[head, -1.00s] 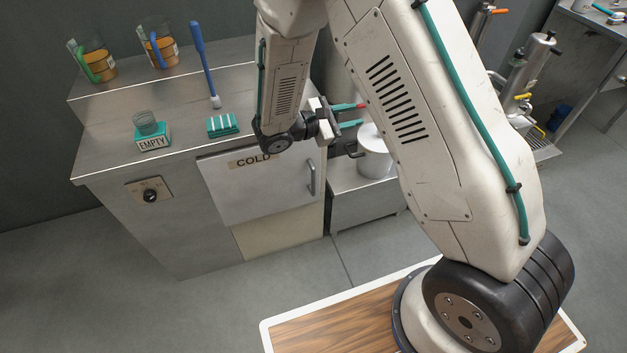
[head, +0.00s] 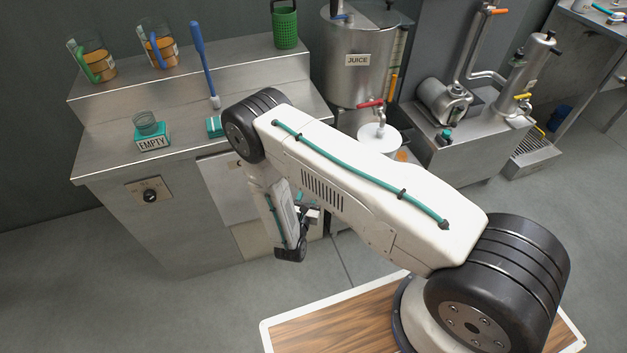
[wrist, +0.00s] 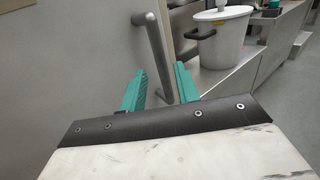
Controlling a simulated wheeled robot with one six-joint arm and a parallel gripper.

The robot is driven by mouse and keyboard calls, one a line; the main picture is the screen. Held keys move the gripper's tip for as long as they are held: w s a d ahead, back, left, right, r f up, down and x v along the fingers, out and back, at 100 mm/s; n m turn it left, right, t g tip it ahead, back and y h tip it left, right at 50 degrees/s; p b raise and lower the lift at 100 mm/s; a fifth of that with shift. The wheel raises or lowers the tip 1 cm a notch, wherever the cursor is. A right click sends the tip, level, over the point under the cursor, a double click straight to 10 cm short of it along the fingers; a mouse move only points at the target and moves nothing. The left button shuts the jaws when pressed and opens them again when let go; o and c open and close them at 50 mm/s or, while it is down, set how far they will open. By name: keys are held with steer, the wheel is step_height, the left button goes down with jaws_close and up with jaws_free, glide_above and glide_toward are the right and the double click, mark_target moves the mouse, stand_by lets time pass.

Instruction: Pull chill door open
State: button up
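The chill door (head: 222,190) is the pale panel in the front of the steel counter. It looks shut, and my arm hides much of it in the head view. In the wrist view the door (wrist: 75,60) fills the left side, and its upright metal bar handle (wrist: 158,55) stands just ahead of my gripper (wrist: 160,88). The two teal fingers are apart, and the lower end of the handle shows in the gap between them. I see no grip on the handle. In the head view my gripper (head: 308,207) is low by the door's right side, partly hidden by my arm.
A white lidded pot (wrist: 220,35) stands on a low steel shelf right of the door; its dark side handle is near. The floor before the door is clear.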

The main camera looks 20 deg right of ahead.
steer(key=x, duration=0.5)
steer(key=shift+w+d, duration=0.2)
steer(key=shift+w, duration=0.05)
jaws_close()
